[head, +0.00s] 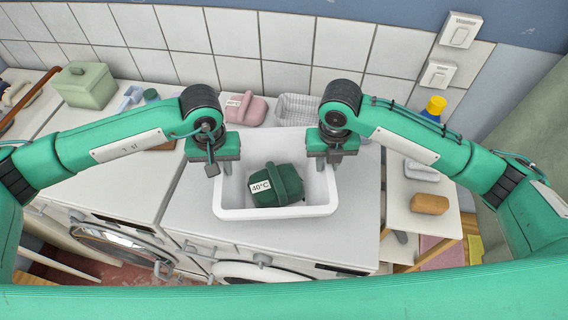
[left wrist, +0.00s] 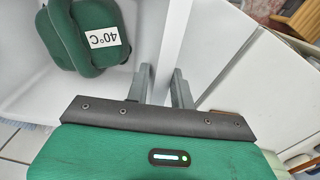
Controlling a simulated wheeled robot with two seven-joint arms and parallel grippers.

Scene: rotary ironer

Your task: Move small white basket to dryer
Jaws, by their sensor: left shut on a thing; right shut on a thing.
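The small white basket (head: 275,213) is on or just above the white top of the right front-loading machine (head: 200,215). A dark green folded bundle (head: 277,186) with a "40°C" label lies in it. My left gripper (head: 213,170) is shut on the basket's left wall. In the left wrist view its fingers (left wrist: 160,88) straddle the basket wall (left wrist: 150,35). My right gripper (head: 328,162) is shut on the basket's right wall. Another front-loading machine (head: 120,190) stands at the left. I cannot tell which machine is the dryer.
A sage green lidded box (head: 85,86), a pink bundle (head: 246,110) and a grey wire basket (head: 297,110) stand along the tiled wall. A side table (head: 408,213) at the right holds a tan block (head: 429,204). A yellow-capped bottle (head: 434,106) stands behind it.

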